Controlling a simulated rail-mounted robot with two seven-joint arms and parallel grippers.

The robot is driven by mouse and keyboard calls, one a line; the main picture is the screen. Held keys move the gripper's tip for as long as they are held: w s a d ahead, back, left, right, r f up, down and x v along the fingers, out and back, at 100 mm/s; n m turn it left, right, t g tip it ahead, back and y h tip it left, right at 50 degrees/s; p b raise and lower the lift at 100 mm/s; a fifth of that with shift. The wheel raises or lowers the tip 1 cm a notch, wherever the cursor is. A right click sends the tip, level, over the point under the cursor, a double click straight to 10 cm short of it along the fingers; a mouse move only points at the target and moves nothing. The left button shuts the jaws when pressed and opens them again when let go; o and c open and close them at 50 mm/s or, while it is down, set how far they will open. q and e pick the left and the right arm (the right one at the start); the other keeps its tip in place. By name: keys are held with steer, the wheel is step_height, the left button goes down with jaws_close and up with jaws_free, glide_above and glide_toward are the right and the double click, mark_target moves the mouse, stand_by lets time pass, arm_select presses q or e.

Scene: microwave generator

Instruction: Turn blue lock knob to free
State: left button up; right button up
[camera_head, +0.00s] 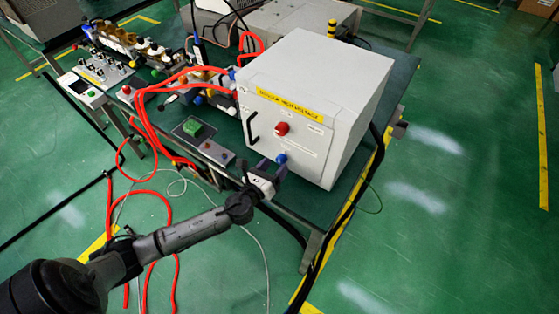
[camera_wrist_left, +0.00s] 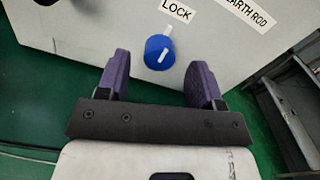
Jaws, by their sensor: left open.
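The blue lock knob (camera_head: 281,158) is low on the front of the white cabinet (camera_head: 301,107). In the left wrist view, the blue knob (camera_wrist_left: 157,55) has a small white mark at its upper side, pointing up toward the "LOCK" label (camera_wrist_left: 176,10). My left gripper (camera_head: 272,170) is in front of the cabinet at the knob. In the left wrist view, its two purple fingers (camera_wrist_left: 160,78) are open, one on each side of the knob, with clear gaps. I see no contact. My right gripper is out of view.
A red knob (camera_head: 282,128) sits above the blue one, and a black handle (camera_head: 252,128) is to its left. A small box with a green button (camera_head: 192,126) and red cables (camera_head: 150,115) lie left of the cabinet. Open green floor lies right of the table.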

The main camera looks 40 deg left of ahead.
mark_target(279, 162)
arm_select(q)
steer(key=shift+w+a, duration=0.2)
steer(key=shift+w, duration=1.4)
steer(key=shift+c, duration=0.3)
steer(key=c, duration=0.9)
steer(key=shift+o, duration=0.2)
